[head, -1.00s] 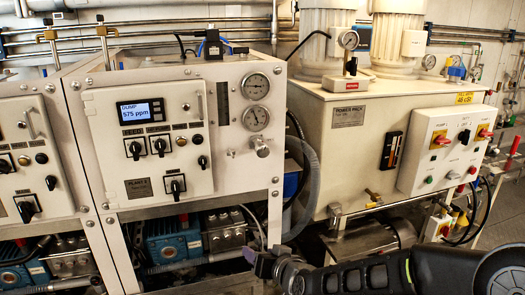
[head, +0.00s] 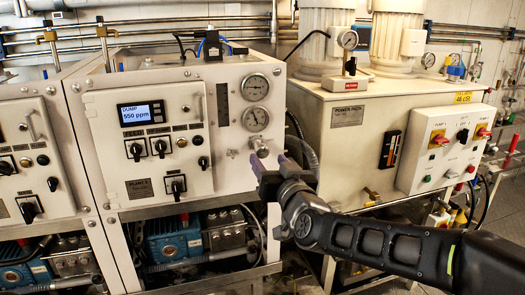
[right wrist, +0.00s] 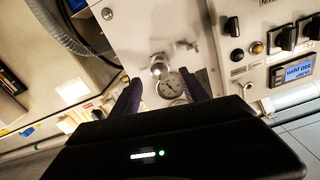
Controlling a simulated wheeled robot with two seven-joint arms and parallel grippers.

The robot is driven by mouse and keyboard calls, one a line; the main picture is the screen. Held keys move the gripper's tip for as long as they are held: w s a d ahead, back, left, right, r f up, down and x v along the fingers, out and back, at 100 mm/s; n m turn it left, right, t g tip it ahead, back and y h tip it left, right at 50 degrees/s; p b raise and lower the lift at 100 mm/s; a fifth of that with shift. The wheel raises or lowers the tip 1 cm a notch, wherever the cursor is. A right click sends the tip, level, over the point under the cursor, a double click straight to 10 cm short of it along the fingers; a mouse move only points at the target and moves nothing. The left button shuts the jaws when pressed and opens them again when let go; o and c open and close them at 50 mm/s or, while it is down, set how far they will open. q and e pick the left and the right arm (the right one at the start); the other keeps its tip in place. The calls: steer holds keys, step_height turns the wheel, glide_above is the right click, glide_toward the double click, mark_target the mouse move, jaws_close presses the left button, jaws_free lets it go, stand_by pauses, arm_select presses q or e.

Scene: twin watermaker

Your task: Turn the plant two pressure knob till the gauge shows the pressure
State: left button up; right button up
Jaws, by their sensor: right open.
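The plant two panel (head: 105,200) is a white cabinet front with a label plate. Its pressure knob (head: 260,146) is a small silver knob below two round gauges, the upper (head: 257,87) and the lower (head: 256,118). The needles are too small to read. My right gripper (head: 268,166) is open, with purple fingers just below and in front of the knob. In the right wrist view the picture is turned over; the knob (right wrist: 158,66) and a gauge (right wrist: 171,86) show between the open fingers (right wrist: 160,90). I cannot tell whether the fingers touch the knob. My left gripper is not in view.
A display (head: 142,113) on the panel reads 550 ppm, above several black switches. A grey hose (head: 302,150) hangs right of the cabinet, close to my right gripper. The power pack box (head: 350,150) and its control panel (head: 440,150) stand to the right.

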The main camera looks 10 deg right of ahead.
mark_target(263, 153)
steer(key=w+p, duration=0.1)
steer(key=w, duration=0.5)
steer(key=shift+a+p, duration=0.15)
steer(key=shift+p, duration=0.2)
jaws_close()
